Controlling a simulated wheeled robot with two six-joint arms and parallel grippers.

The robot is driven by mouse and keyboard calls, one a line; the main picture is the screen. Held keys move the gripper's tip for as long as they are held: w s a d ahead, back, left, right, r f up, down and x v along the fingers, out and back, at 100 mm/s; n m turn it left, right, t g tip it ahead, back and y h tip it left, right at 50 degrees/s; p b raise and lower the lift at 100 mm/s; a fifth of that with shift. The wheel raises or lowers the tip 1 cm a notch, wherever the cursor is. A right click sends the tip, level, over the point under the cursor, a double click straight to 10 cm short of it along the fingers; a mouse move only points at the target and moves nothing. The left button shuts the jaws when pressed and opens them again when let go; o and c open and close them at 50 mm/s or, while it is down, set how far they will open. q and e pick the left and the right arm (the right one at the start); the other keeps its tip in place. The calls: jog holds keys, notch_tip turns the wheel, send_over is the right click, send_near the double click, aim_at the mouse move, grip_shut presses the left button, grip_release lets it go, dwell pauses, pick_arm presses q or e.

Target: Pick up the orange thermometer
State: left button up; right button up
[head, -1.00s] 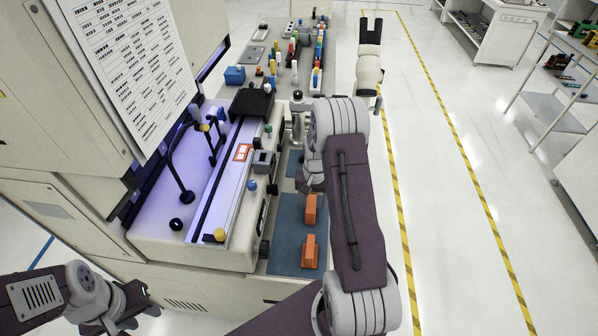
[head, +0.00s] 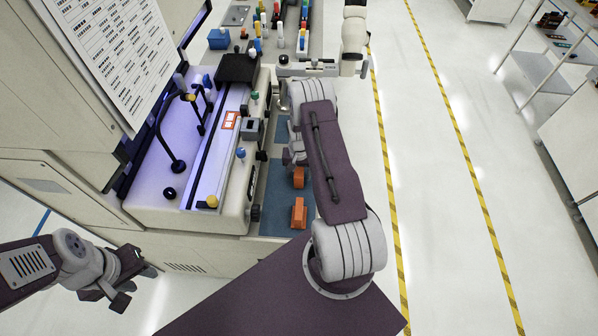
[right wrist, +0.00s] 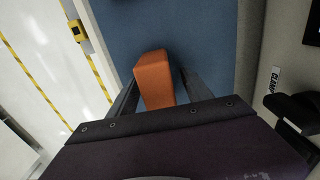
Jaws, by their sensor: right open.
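Two orange pieces lie on the blue mat beside the machine in the head view: a small one (head: 298,177) and a nearer, larger one (head: 299,214). I cannot tell from this view which is the thermometer. In the right wrist view an orange block (right wrist: 155,78) stands on the blue mat (right wrist: 205,28). My right gripper (right wrist: 160,98) is open, with a dark finger on each side of the block and no visible grip on it. In the head view that gripper is largely hidden by my arm. My left gripper (head: 132,280) hangs at lower left, away from the orange pieces; its jaws are unclear.
The cream machine (head: 215,150) with knobs and a rail borders the mat on the left. A blue box (head: 219,38) and several coloured items stand farther back. The floor with yellow-black lines (head: 388,180) is open at right.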

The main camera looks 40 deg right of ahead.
aim_at(300, 169)
jog(key=shift+f, duration=0.3)
jog(key=shift+d, duration=0.1)
jog(key=c, duration=0.5)
grip_shut()
jog(key=shift+w+r+b, duration=0.1)
jog(key=shift+r+b, duration=0.3)
jog(key=shift+r, duration=0.2)
jog(key=r+b, duration=0.1)
jog(key=r, duration=0.2)
jog(key=shift+s, duration=0.2)
jog(key=s+a+r+b, duration=0.2)
jog(key=s+r, duration=0.5)
jog(key=s, duration=0.4)
jog(key=shift+s+a, duration=0.15)
jog(key=shift+a, duration=0.05)
